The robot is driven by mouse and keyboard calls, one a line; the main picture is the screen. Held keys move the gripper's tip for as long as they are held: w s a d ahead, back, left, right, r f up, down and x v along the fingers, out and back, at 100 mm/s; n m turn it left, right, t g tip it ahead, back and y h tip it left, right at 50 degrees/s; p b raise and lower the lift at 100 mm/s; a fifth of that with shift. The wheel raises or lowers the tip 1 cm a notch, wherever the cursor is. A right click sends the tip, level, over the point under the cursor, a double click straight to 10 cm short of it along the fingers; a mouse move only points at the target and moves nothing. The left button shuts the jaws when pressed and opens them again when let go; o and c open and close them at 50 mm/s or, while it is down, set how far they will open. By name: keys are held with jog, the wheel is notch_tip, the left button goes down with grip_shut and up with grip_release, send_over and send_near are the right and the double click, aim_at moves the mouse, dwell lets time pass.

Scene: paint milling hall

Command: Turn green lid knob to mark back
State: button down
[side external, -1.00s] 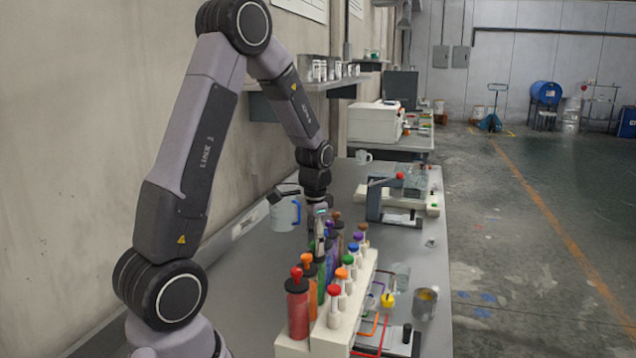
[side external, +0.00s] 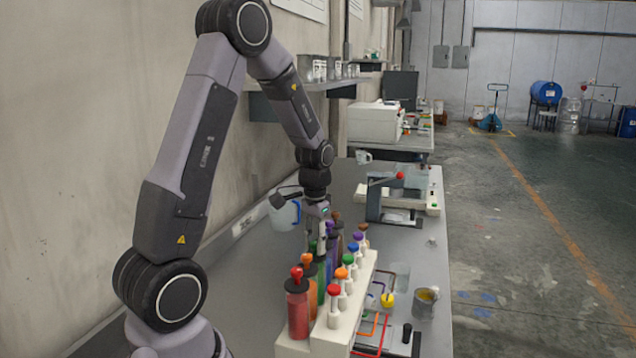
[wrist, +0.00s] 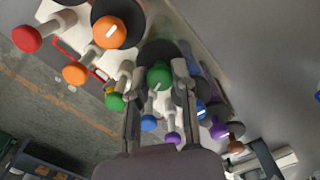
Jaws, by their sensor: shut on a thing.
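The green lid knob (wrist: 159,76) sits on a dark lid between the two fingers of my gripper (wrist: 160,98) in the wrist view. My gripper is shut on this knob. A small pale mark shows on the knob's lower edge there. In the side external view, my gripper (side external: 316,240) points down over the row of coloured bottles, at the green bottle (side external: 322,287). The fingers hide most of the green knob in that view.
Bottles with red (side external: 297,273) and orange knobs stand nearer the camera; blue, purple and brown ones stand beyond. A pale rack (side external: 352,318) with several small coloured-top bottles runs close alongside. A jug (side external: 284,216) stands behind my gripper, and a metal cup (side external: 424,304) stands at right.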

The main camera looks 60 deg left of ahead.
jog(key=n, duration=0.4)
jog(key=shift+n, duration=0.3)
jog(key=n, duration=0.3)
jog(key=shift+n, duration=0.4)
jog(key=n, duration=1.2)
jog(key=shift+n, duration=0.3)
jog(key=n, duration=0.3)
jog(key=shift+n, duration=0.3)
jog(key=n, duration=0.3)
jog(key=shift+n, duration=2.2)
